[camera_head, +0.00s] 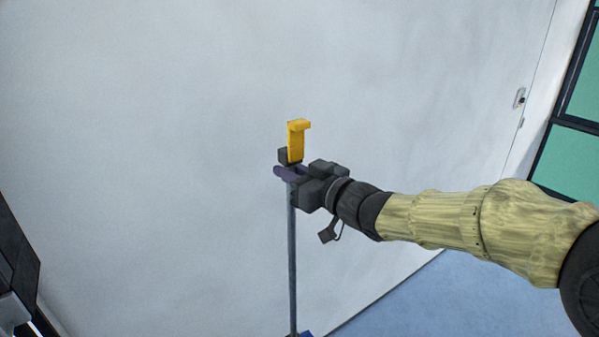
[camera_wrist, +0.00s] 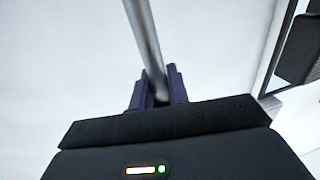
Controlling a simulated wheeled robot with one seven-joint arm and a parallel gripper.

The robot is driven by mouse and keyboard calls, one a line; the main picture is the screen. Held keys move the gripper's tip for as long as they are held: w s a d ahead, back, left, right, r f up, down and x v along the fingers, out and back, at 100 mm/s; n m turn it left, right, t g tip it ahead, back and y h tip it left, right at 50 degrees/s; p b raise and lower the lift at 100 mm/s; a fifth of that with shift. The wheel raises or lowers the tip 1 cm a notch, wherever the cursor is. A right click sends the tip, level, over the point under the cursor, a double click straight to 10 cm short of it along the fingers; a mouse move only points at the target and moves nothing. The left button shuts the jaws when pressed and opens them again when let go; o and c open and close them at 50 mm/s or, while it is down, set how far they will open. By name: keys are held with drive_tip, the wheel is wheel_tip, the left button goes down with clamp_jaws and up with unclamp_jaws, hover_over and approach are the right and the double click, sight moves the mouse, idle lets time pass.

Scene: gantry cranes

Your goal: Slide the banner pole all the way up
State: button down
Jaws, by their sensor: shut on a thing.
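The banner pole (camera_head: 292,255) is a thin grey upright pole in front of a pale wall. A yellow hook-shaped piece (camera_head: 297,142) stands at its top, just above my gripper. My gripper (camera_head: 285,172) reaches in from the right and is shut on the pole near its upper end. In the wrist view the pole (camera_wrist: 145,40) runs down between the two dark purple fingers of my gripper (camera_wrist: 159,92). The fingers hide the part of the pole they hold. The pole's lower end meets a blue piece (camera_head: 304,334) at the bottom edge of the head view.
The pale wall (camera_head: 150,120) fills the background, with open room around the yellow piece. A dark-framed green panel (camera_head: 570,155) stands at the right. Blue floor (camera_head: 400,300) shows at lower right. A dark object (camera_head: 15,260) is at the lower left.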

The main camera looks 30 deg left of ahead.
drive_tip(key=shift+r, duration=0.1)
drive_tip(key=c, duration=1.4)
unclamp_jaws()
drive_tip(key=shift+s, duration=0.1)
drive_tip(key=b+v, duration=0.5)
drive_tip(key=v, duration=1.2)
drive_tip(key=shift+s+d+b, duration=0.15)
drive_tip(key=shift+b, duration=0.25)
